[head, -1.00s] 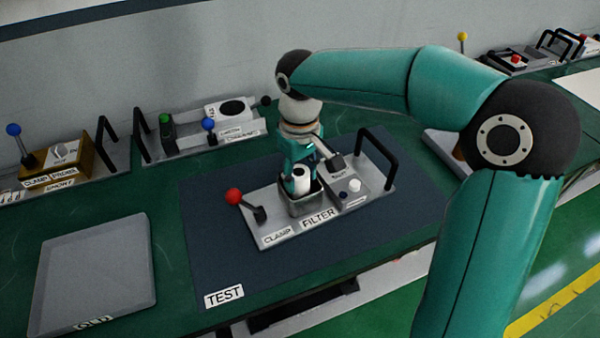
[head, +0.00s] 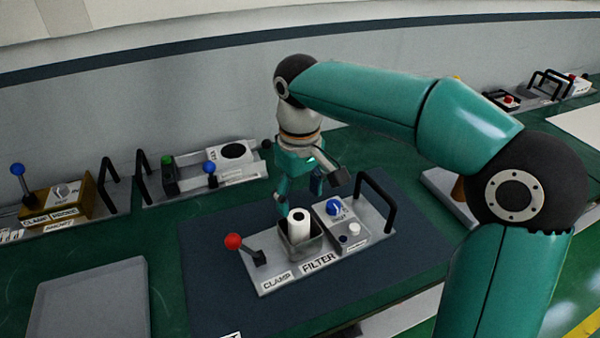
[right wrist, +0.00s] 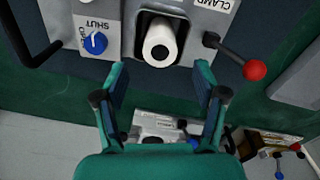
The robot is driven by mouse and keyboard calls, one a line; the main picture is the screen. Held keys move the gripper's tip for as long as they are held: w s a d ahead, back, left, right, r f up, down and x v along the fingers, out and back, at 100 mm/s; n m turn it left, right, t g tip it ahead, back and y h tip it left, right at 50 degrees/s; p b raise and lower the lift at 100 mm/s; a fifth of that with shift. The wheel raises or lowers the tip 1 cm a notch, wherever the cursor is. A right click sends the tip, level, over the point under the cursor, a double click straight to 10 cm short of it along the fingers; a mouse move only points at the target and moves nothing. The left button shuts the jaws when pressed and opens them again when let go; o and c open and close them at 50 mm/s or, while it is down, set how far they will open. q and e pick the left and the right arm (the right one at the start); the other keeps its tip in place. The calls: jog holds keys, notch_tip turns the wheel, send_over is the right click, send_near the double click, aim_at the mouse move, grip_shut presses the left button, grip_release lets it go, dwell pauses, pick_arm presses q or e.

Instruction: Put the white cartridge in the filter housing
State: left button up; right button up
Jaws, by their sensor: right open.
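The white cartridge (head: 299,222) stands in the square metal filter housing (head: 303,248) on the grey FILTER module; its top rises above the rim and it looks roughly upright. In the right wrist view the cartridge (right wrist: 160,43) shows end-on with a dark centre hole, inside the housing (right wrist: 134,40). My right gripper (head: 300,195) is open and empty, above and behind the cartridge, apart from it. Its spread fingers (right wrist: 163,95) show in the right wrist view with nothing between them. My left gripper is not in view.
The red-knobbed clamp lever (head: 234,242) stands left of the housing. A blue knob (head: 334,207) and a black handle (head: 377,200) are on its right. The blue TEST mat (head: 215,285) surrounds the module. A grey tray (head: 90,300) lies at left; other modules (head: 200,175) line the back.

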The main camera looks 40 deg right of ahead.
notch_tip(320, 180, up, 5)
jog(key=shift+r, duration=0.1)
jog(key=shift+s, duration=0.1)
dwell(0.6)
